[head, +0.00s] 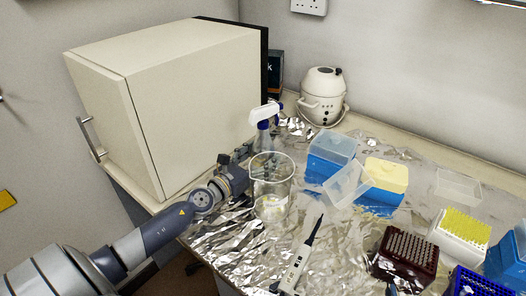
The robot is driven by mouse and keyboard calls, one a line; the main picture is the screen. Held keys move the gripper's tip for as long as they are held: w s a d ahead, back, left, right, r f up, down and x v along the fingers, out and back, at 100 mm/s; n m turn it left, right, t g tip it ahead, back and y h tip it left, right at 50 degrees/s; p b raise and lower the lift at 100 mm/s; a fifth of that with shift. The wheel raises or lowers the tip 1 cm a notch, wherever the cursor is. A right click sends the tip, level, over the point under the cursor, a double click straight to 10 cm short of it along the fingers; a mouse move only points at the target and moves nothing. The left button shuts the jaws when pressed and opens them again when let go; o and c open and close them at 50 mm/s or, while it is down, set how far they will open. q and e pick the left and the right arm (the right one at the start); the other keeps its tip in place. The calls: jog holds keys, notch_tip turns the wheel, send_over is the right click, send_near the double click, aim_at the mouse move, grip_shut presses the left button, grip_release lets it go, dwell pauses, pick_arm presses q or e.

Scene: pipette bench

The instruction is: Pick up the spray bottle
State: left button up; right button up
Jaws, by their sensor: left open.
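The spray bottle (264,116) stands upright on the foil-covered bench, in front of the big cream cabinet. Its white trigger head and blue collar show. Its clear lower body is partly hidden behind the glass beaker (272,190). My left gripper (236,157) is open and empty. It is just left of the bottle and the beaker, low over the bench edge, its fingers pointing up and right in the picture. A small gap shows between the fingers and the bottle's body. My right gripper is not in view.
The cabinet (190,110) blocks the left back. A white cooker-like pot (324,97) stands behind the bottle. Blue tip boxes (332,148), a pipette (303,258) and a dark red rack (404,254) lie to the right. Foil (225,238) is bare at front left.

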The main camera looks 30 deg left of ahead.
aim_at(272, 149)
pick_arm(q)
jog(key=w, duration=0.5)
jog(key=shift+d, duration=0.35)
jog(key=c, duration=1.6)
grip_shut()
jog(key=shift+a+r, duration=0.1)
jog(key=shift+r, duration=0.1)
